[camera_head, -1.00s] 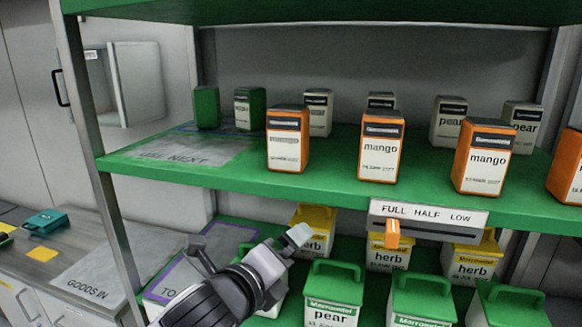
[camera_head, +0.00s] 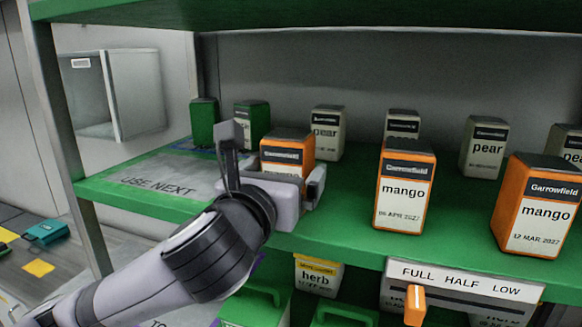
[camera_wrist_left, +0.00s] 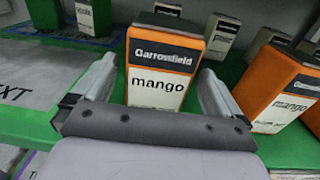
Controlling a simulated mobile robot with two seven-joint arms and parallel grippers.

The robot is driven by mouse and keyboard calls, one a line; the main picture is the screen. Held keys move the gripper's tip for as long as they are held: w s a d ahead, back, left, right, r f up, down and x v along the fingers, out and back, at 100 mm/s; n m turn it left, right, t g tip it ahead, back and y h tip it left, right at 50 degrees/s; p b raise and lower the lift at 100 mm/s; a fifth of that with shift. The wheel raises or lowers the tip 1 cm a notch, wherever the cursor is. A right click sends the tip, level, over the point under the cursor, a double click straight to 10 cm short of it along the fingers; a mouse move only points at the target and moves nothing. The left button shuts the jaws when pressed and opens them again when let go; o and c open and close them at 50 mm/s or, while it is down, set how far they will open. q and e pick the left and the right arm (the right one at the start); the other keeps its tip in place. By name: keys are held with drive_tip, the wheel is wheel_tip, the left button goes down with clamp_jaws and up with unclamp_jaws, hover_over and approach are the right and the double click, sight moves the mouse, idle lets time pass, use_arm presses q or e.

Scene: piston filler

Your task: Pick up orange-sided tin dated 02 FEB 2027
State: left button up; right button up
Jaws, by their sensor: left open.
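Three orange-sided mango tins with black bands show on the middle green shelf. The leftmost tin (camera_head: 287,147) is partly hidden behind my left gripper (camera_head: 270,168), and its date cannot be read. The middle tin (camera_head: 404,188) reads 06 APR 2027 and the right tin (camera_head: 540,208) reads 12 MAR 2027. In the left wrist view, the open fingers of the left gripper (camera_wrist_left: 157,84) lie on either side of the leftmost tin (camera_wrist_left: 160,62). It stands upright on the shelf, not gripped. My right gripper is not in view.
Pale pear tins (camera_head: 485,147) and green tins (camera_head: 204,122) stand behind. A USE NEXT mat (camera_head: 165,178) lies left on the shelf. A FULL HALF LOW slider plate (camera_head: 463,281) hangs on the shelf front. Herb tins (camera_head: 318,275) stand below; a shelf is overhead.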

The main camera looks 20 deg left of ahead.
use_arm(q)
drive_tip(key=shift+w+p, duration=0.5)
drive_tip(key=shift+w, duration=2.15)
drive_tip(key=shift+c, duration=0.3)
drive_tip(key=c, duration=1)
drive_tip(key=shift+a+r, duration=0.1)
drive_tip(key=shift+r, duration=0.05)
drive_tip(key=c, duration=0.4)
